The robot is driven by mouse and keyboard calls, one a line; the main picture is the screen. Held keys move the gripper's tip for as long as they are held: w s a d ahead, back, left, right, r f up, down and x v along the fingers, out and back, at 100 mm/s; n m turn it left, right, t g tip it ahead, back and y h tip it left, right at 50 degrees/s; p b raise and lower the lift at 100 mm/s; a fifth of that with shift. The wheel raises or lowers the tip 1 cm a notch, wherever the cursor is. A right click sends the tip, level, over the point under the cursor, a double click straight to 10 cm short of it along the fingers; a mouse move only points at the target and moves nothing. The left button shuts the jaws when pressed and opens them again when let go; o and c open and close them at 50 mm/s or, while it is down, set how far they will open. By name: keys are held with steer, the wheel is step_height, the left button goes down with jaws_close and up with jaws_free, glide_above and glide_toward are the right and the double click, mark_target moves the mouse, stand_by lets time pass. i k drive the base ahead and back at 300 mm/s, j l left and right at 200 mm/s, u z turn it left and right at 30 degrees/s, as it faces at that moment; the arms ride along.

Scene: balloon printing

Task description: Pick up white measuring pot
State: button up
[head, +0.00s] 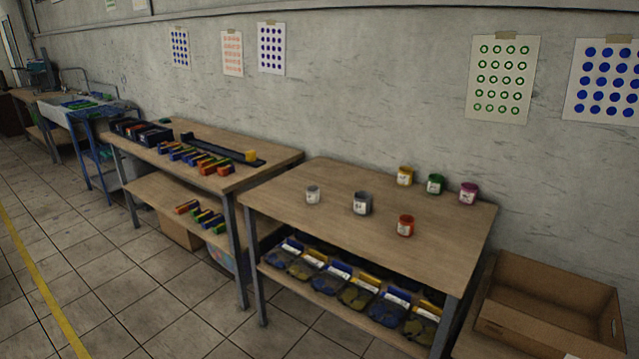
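A small white pot (312,195) stands upright on the wooden top of the right-hand table (290,228), left of the other pots. It looks like the white measuring pot, but its markings are too small to read. A larger grey pot (362,203) with a pale label stands just to its right. My gripper is not in view, so its state does not show.
A red pot (405,226) stands near the front; yellow (404,176), green (435,184) and magenta (468,194) pots stand along the back. Bins (330,281) fill the lower shelf. A cardboard box (548,305) is at right. Tiled floor (150,300) is clear in front.

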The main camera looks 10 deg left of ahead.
mark_target(313, 190)
steer(key=i+j+z, duration=0.1)
steer(key=i+j, duration=0.15)
steer(key=i+j+z, duration=0.1)
steer(key=j, duration=0.3)
steer(key=i+j+z, duration=0.1)
steer(key=i+j, duration=0.2)
steer(key=i+j+z, duration=0.1)
steer(key=j, duration=0.35)
steer(key=i+j+z, duration=0.1)
steer(key=i+j, duration=0.2)
steer(key=i+j+z, duration=0.1)
steer(key=j, duration=0.45)
steer(key=i+j+z, duration=0.1)
steer(key=j, duration=0.45)
steer(key=i+j+z, duration=0.1)
steer(key=j, duration=0.45)
steer(key=i+j+z, duration=0.1)
steer(key=j, duration=1.4)
steer(key=z, duration=0.05)
